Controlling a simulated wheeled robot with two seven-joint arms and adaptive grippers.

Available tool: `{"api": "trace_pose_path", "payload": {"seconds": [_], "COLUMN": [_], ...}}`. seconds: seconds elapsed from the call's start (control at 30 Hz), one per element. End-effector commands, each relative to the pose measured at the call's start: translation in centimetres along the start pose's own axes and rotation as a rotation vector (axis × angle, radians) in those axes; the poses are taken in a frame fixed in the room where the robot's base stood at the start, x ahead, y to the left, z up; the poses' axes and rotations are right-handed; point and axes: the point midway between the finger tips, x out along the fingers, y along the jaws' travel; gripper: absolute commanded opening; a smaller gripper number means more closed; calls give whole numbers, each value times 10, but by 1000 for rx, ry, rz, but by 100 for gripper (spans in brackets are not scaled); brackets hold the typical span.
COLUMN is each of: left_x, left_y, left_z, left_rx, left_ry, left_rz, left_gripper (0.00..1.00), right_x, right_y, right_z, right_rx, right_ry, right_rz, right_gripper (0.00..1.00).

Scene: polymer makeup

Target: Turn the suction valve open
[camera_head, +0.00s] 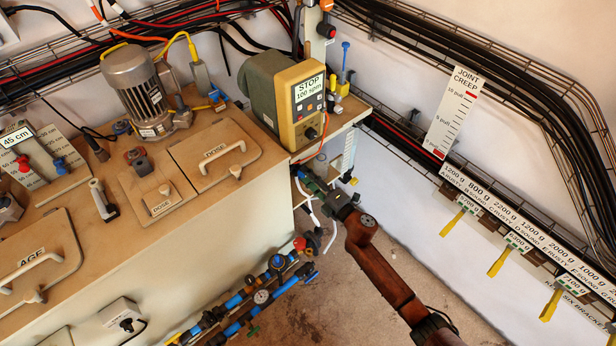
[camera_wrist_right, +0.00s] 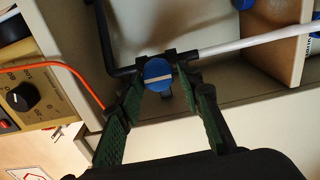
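A round blue valve knob (camera_wrist_right: 158,73) with a pale stripe across its face sits on a dark pipe fitting in the right wrist view; I take it to be the suction valve. My right gripper (camera_wrist_right: 160,94) has its green-padded fingers apart, one on each side of the knob. I cannot tell whether they touch it. In the head view my right gripper (camera_head: 318,188) is at the bench's right end, below the pump with the STOP sign (camera_head: 303,105). There the gripper and shelf largely hide the valve. My left gripper is not in view.
An orange cable (camera_wrist_right: 72,78) runs left of the fingers, and a white tube (camera_wrist_right: 250,38) leads right from the fitting. Pipes with blue fittings and a gauge (camera_head: 262,296) lie low beside the bench. A wall rack with yellow tags (camera_head: 499,262) stands right. Open floor lies between.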

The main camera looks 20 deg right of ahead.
Motion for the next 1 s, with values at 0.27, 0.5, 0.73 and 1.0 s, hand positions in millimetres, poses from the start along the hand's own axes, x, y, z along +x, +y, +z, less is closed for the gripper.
{"api": "trace_pose_path", "payload": {"seconds": [0.27,0.5,0.73,1.0], "left_x": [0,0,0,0], "left_y": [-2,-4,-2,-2], "left_z": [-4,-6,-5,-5], "left_rx": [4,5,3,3], "left_ry": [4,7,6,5], "left_rz": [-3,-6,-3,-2], "left_gripper": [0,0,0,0], "right_x": [0,-8,-50,-101], "right_y": [1,0,-1,0], "right_z": [2,2,2,1], "right_rx": [1,0,1,1], "right_ry": [-2,-4,-3,-3], "right_rz": [2,0,-1,0], "right_gripper": [44,44,44,44]}}
